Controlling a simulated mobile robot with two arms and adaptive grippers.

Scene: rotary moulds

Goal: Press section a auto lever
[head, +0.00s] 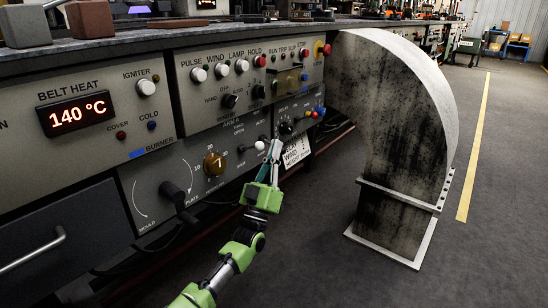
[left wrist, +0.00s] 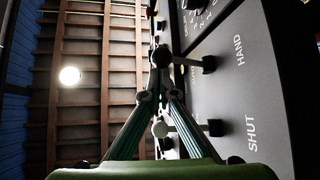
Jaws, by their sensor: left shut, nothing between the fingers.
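My left gripper (head: 275,146) is shut and empty in front of the lower control panel in the head view. Its closed fingers (left wrist: 156,80) rise up the middle of the left wrist view. A white-knobbed lever (left wrist: 160,129) by the word SHUT is partly behind the fingers; a white-knobbed lever (head: 259,145) also shows left of the fingertips in the head view.
The panel (head: 150,180) also carries an amber knob (head: 214,163) and a large black lever (head: 175,195). Above is a HAND/AUTO selector (head: 229,101). A curved grey duct (head: 405,110) stands close to the right.

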